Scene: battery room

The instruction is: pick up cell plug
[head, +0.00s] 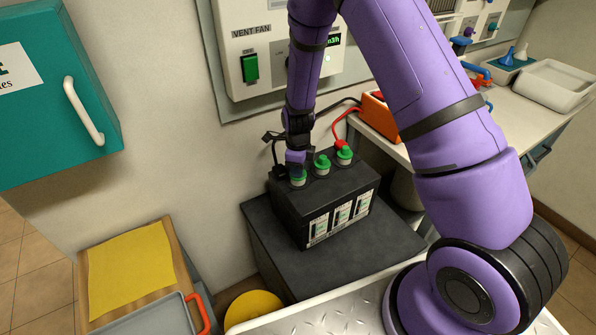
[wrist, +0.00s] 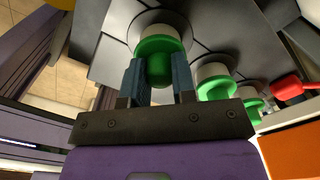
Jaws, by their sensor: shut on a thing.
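The black battery (head: 318,202) stands on a dark block against the wall, with three green-topped cell plugs in a row on its top. My gripper (head: 297,170) is over the leftmost plug (head: 298,181) in the head view. In the wrist view, my gripper (wrist: 159,85) has its two fingers on either side of that green plug (wrist: 160,58), shut on it. The plug still sits at its pale collar on the battery top. The middle plug (head: 322,164) and the right plug (head: 345,154) stand apart from my gripper.
A red clamp (head: 343,146) with a cable is close to the right plug. An orange box (head: 380,117) sits on the bench at right. A vent fan panel (head: 275,62) is on the wall behind. A yellow cloth (head: 130,271) lies at lower left.

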